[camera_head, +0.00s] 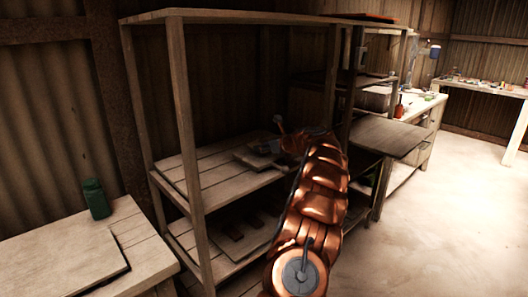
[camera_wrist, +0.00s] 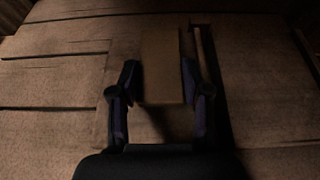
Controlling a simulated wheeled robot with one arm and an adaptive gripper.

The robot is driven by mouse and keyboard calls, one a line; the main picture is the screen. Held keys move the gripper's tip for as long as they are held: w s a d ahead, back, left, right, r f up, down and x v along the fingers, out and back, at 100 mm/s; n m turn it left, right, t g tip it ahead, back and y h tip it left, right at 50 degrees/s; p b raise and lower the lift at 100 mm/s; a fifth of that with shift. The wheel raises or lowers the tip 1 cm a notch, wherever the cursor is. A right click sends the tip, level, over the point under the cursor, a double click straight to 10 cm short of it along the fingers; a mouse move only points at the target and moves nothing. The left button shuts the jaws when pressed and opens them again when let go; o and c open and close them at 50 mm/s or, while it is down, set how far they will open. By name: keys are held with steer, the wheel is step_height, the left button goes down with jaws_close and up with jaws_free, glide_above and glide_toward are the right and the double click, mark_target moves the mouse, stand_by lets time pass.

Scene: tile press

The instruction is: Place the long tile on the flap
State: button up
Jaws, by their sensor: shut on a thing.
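My gripper (camera_wrist: 159,76) has its two dark fingers on either side of a long brown tile (camera_wrist: 161,62) and is shut on it. The tile points away from the palm, over a planked wooden surface (camera_wrist: 70,125). In the head view my copper arm reaches into the wooden shelf unit, and its end is beside small grey pieces (camera_head: 258,156) on the middle shelf (camera_head: 225,182). The tile cannot be made out there. A flat board (camera_head: 388,137) juts out at the shelf's right side; I cannot tell whether it is the flap.
A shelf post (camera_head: 188,150) stands left of my arm. A lower shelf (camera_head: 222,238) holds dark flat pieces. A bench (camera_head: 135,235) with a green bottle (camera_head: 96,199) is at the left. The floor (camera_head: 430,230) is clear at the right.

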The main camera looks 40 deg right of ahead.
steer(key=shift+f, duration=0.75)
steer(key=shift+r, duration=0.1)
steer(key=o, duration=0.9)
steer(key=shift+o, duration=0.2)
steer(key=shift+s, duration=0.1)
steer(key=v, duration=1.1)
steer(key=shift+s+r, duration=0.2)
steer(key=shift+s, duration=0.15)
